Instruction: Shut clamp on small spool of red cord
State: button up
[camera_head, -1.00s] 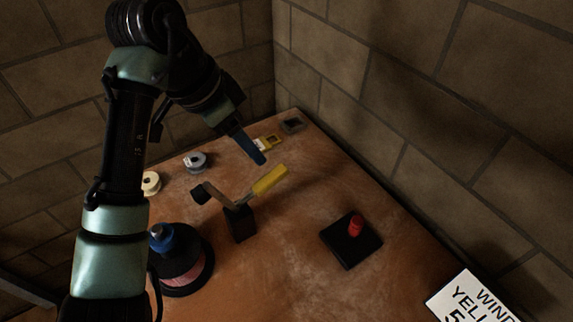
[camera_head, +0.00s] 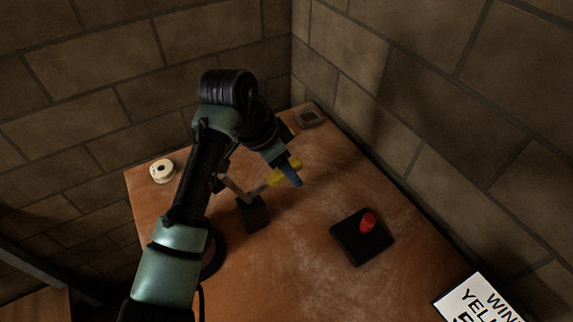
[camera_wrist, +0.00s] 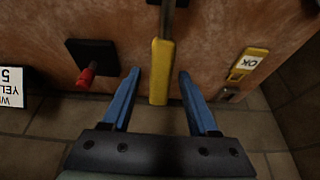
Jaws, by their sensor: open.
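The clamp's black block (camera_head: 252,214) stands on the brown table, with a pale arm rising to the left and a yellow handle (camera_head: 284,174) slanting up to the right. My gripper (camera_head: 292,178) is at the handle, partly covering it. In the wrist view, the open blue fingers of my gripper (camera_wrist: 158,76) stand either side of the yellow handle (camera_wrist: 161,60), with gaps visible. A dark round base with a reddish band (camera_head: 213,250), possibly the red cord spool, is mostly hidden behind my arm. I cannot tell what lies under the clamp's arm.
A red knob-like piece (camera_head: 367,221) stands on a black plate (camera_head: 350,245) to the right. A cream spool (camera_head: 162,171) sits at the far left, a grey box (camera_head: 309,118) at the back corner. Brick walls border the back and right.

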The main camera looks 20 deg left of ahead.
grip_shut()
dwell(1.3)
